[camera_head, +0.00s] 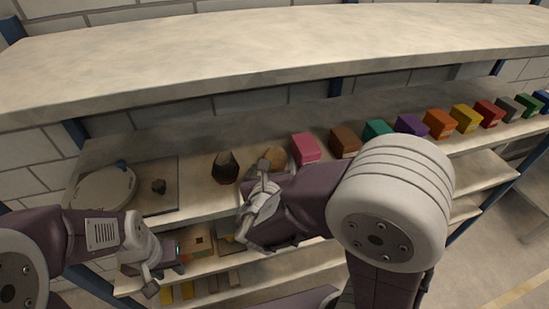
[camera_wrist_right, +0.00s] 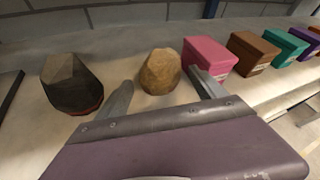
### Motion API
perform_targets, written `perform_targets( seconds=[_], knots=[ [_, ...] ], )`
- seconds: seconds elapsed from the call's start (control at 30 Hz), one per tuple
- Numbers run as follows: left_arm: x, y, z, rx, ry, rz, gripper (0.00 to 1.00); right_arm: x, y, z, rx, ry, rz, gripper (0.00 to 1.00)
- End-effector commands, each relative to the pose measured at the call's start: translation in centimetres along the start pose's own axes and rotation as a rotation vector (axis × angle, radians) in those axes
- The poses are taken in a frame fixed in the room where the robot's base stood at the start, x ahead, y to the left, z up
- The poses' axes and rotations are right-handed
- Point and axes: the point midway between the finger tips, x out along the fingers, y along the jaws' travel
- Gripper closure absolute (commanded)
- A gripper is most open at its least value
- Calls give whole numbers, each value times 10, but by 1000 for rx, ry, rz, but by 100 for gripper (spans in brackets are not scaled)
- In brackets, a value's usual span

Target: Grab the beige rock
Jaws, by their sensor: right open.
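The beige rock (camera_wrist_right: 160,71) sits on the shelf in the right wrist view, just beyond and between the fingertips of my right gripper (camera_wrist_right: 158,80). That gripper is open and empty. In the head view the rock (camera_head: 273,156) is partly hidden behind my right gripper (camera_head: 264,180). I cannot tell whether the fingers touch it. My left gripper (camera_head: 164,277) hangs at the lower left, in front of the lower shelves and away from the rock; its jaw opening is unclear.
A dark rock with a reddish base (camera_wrist_right: 71,83) stands left of the beige rock. A pink box (camera_wrist_right: 209,57) stands close on the right, beside the right finger, then a brown box (camera_wrist_right: 253,50) and several coloured boxes. A round device (camera_head: 103,190) lies farther left. Another shelf board (camera_head: 250,50) runs above.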

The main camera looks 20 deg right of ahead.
Motion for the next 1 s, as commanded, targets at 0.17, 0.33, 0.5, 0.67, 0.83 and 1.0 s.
perform_targets(
  seconds=[0.17,0.33,0.5,0.67,0.83,1.0],
  knots=[
    [-7,0,-1,0,0,0,64,21,-2,2,-1,3,-6,20],
    [-10,0,-1,0,0,0,64,48,-1,1,0,2,-3,20],
    [-10,0,-1,0,0,0,64,52,0,0,1,0,1,20],
    [-10,0,-1,0,0,0,64,52,0,0,1,-1,0,40],
    [-10,0,-1,0,0,0,64,52,0,0,1,0,0,87],
    [-10,0,-1,0,0,0,64,52,0,1,2,-3,0,98]
  ],
)
